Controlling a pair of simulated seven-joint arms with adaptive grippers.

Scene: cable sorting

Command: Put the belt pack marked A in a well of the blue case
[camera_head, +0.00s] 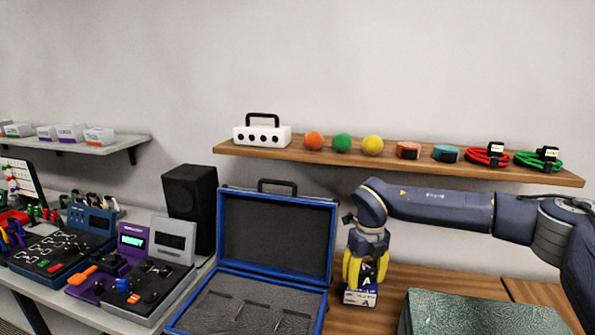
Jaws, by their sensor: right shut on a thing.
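The blue case (334,265) stands open on the table, its lid upright and its dark foam base with cut wells facing up. No pack shows in the visible part of its base. My right gripper (366,276) points down just right of the case, its yellow fingers shut on the belt pack marked A (360,298). The pack shows a black label with a white A between the fingers and a pale lower part. I cannot tell whether its underside touches the table. My left gripper is not in view.
A dark green textured box (480,314) stands at the front right. A wooden shelf (400,166) with balls, coiled cables and a white box runs above. A black speaker (190,208) and several consoles (130,285) stand left of the case.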

